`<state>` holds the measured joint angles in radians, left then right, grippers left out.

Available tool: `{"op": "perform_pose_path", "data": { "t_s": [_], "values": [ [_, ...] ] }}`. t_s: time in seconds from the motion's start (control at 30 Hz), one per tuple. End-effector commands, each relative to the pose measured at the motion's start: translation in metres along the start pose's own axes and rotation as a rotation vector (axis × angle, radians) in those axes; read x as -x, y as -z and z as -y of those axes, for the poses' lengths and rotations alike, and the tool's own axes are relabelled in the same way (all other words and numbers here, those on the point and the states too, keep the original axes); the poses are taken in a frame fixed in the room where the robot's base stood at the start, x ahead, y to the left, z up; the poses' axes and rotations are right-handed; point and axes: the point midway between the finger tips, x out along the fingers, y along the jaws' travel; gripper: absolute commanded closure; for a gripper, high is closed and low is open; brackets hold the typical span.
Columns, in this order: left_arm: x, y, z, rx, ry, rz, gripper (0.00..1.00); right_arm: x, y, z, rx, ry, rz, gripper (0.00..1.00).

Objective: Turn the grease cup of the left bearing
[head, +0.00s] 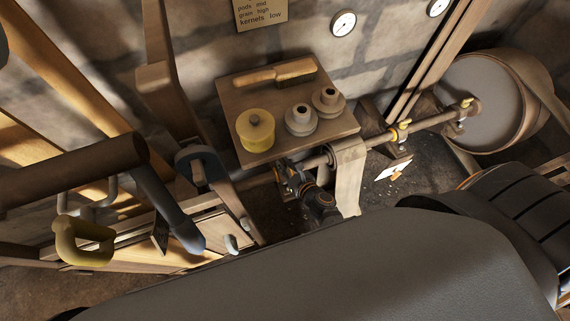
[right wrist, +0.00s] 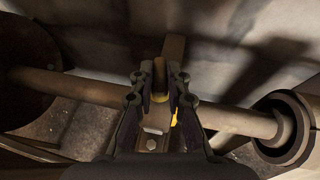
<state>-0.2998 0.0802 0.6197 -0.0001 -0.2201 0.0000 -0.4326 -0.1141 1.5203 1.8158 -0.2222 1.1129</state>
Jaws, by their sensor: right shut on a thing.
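My right gripper (head: 287,170) is below the front edge of the small wooden shelf, at the left end of the shaft (head: 432,120). In the right wrist view my right gripper (right wrist: 160,82) has its fingers on either side of a small brass-coloured grease cup (right wrist: 160,76) above the shaft (right wrist: 88,90) and is shut on it. A yellow part (right wrist: 174,118) shows beside the right finger. In the head view the cup in the jaws is hidden. My left gripper is not in view.
The wooden shelf (head: 234,92) holds a brush (head: 277,73), a yellow pot (head: 256,129) and two grey spools (head: 300,120). A pale belt (head: 348,175) hangs right of the gripper. A large drum (head: 483,103) stands at the right.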

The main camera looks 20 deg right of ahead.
Motion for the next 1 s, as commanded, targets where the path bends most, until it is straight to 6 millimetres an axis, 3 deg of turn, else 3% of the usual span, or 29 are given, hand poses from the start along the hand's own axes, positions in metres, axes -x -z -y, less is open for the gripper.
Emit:
{"op": "perform_pose_path", "data": {
  "t_s": [0.03,0.07,0.2,0.57,1.0],
  "values": [
    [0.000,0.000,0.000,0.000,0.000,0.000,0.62,-0.001,-0.002,0.000,0.000,0.000,0.003,1.00],
    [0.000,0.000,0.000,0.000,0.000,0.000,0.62,-0.001,-0.002,0.000,0.000,0.000,0.003,0.82],
    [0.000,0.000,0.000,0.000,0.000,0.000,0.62,0.000,-0.001,0.000,0.000,0.000,0.002,0.63],
    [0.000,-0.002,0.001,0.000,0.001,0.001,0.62,0.005,0.000,0.000,0.001,-0.001,0.001,0.62],
    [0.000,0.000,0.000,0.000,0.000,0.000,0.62,0.099,0.000,0.000,-0.001,-0.001,-0.001,0.62]
  ]
}}
